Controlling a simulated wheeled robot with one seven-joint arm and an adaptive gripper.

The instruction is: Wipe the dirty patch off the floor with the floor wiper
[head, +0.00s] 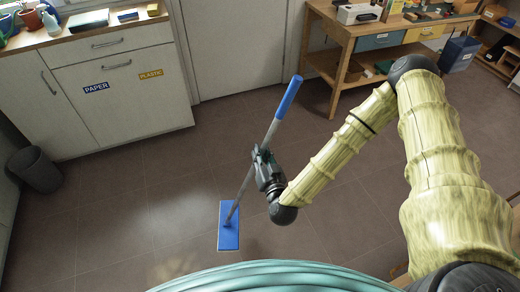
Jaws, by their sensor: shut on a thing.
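My gripper (262,165) is shut on the grey pole of the floor wiper (246,187), about midway along it. The wiper leans, with its blue handle grip at the upper right and its flat blue rectangular head (228,236) low at the floor. Whether the head presses on the floor cannot be told. A faint pale, brownish patch (172,268) shows on the floor to the lower left of the head, apart from it; it may be the dirty patch. The lower edge of the floor is hidden by my own body.
A white cabinet (105,130) with paper and plastic labels stands at the upper left. A dark bin (36,172) is at the left. A wooden workbench (340,60) stands at the upper right, with a blue bin (458,55) beside it. The middle floor (150,190) is clear.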

